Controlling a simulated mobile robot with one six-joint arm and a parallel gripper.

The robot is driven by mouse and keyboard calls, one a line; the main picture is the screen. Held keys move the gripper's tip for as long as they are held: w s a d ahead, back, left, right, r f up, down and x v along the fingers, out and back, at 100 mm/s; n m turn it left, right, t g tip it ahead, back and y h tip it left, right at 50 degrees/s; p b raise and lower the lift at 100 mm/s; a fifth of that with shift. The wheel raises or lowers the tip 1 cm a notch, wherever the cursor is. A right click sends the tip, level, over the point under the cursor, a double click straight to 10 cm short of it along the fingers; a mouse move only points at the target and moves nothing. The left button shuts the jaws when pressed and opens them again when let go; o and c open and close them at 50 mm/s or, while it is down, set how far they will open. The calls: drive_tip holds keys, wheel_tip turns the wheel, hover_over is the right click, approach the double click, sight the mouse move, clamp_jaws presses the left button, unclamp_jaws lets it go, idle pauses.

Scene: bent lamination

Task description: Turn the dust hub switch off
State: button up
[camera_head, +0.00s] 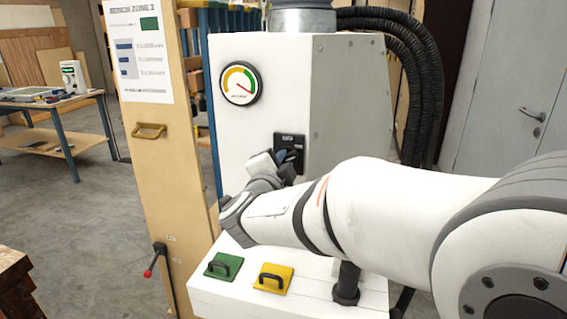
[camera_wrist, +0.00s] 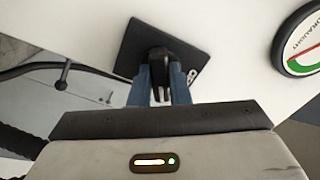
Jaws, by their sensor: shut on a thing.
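The dust hub (camera_head: 345,100) is a white cabinet in the middle of the head view. Its switch is a black plate with a black lever; the plate (camera_head: 290,141) sits on the front face below the gauge. In the wrist view the switch lever (camera_wrist: 160,62) stands out from the black plate (camera_wrist: 190,45). My gripper (camera_wrist: 160,90) has its two blue fingers closed on the lever, one on each side. In the head view my gripper (camera_head: 284,158) is at the switch, partly hidden by my wrist. The lever's exact position is hard to tell.
A round gauge (camera_head: 240,83) is above left of the switch, its red needle pointing lower right. Green (camera_head: 223,266) and yellow (camera_head: 273,278) handled plates lie on the white ledge below my arm. A wooden panel (camera_head: 165,180) stands left; black hoses (camera_head: 415,70) run down the right.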

clamp_jaws()
drive_tip(key=shift+r+n+p, duration=0.1)
drive_tip(key=shift+n+p, duration=0.2)
drive_tip(key=shift+p, duration=0.05)
drive_tip(key=n+p, duration=0.8)
drive_tip(key=n, duration=0.3)
drive_tip(key=shift+p, duration=0.3)
drive_tip(key=o, duration=0.7)
unclamp_jaws()
